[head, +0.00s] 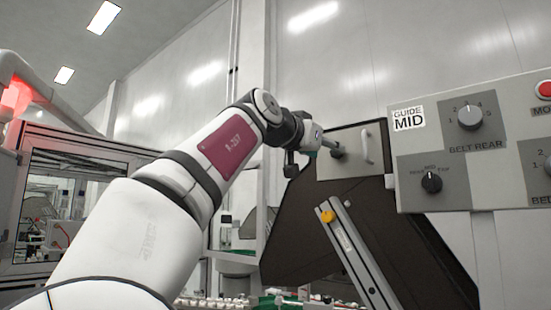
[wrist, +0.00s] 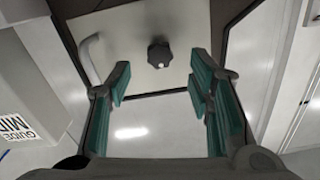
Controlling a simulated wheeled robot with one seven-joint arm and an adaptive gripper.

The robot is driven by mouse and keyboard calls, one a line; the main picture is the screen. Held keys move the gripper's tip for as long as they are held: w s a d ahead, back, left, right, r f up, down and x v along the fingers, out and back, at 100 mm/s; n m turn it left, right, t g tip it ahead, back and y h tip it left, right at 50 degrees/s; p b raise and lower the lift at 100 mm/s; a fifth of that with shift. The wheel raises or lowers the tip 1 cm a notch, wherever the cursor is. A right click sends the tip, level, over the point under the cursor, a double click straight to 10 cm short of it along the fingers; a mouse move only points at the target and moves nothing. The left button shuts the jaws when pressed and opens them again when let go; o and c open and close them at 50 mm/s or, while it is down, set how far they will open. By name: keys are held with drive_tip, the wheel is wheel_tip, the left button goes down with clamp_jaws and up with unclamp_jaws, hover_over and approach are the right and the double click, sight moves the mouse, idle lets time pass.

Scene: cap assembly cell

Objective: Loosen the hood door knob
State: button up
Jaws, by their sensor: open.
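The hood door knob (wrist: 160,55) is a dark, lobed knob on a light grey door plate (wrist: 125,25). In the wrist view it stands beyond the fingertips, near the middle between them. My gripper (wrist: 158,84) is open and empty, its two teal-padded fingers apart on either side of the knob's line. In the head view my gripper (head: 325,146) reaches from the left toward the knob (head: 339,152), which is partly hidden by the fingers. I cannot tell the exact gap. The door plate (head: 352,168) also carries a pale curved handle (head: 366,147), to the right of the knob.
A control panel (head: 440,140) with dials and a "GUIDE MID" label stands close on the right. A dark hood panel (head: 400,240) slopes below the plate. A machine enclosure (head: 75,160) is at left.

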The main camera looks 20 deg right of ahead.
drive_tip(key=shift+p+x, duration=0.35)
drive_tip(key=shift+x, duration=1.9)
clamp_jaws()
